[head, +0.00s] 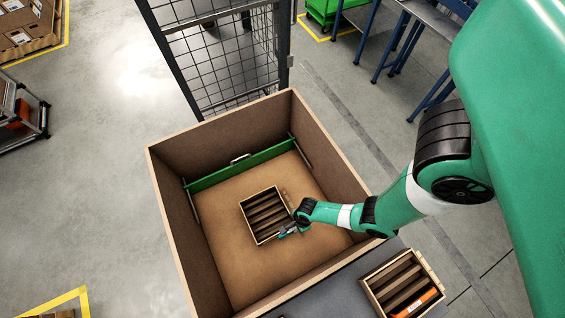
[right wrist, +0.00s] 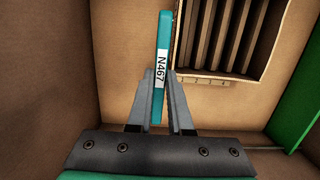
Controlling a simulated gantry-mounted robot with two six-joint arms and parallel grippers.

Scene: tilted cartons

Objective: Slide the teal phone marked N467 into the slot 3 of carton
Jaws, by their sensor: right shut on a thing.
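My right gripper (head: 288,231) is low inside a large open box, at the near right corner of the slotted carton (head: 247,223). In the right wrist view my right gripper (right wrist: 160,88) is shut on the teal phone (right wrist: 163,30), which stands on edge between the fingers with its white N467 label facing the camera. The phone's far end lies just left of the carton (right wrist: 215,76), beside it and not over the slots. The carton has several dark parallel slots, and I see no phone in them. The slot numbers are not readable. My left gripper is not in view.
The large brown box (head: 168,200) has high walls around the carton and a green strip (head: 240,166) along its far side. A second slotted carton (head: 372,293) with an orange item (head: 415,304) stands outside at the lower right. Box floor is bare left of the carton.

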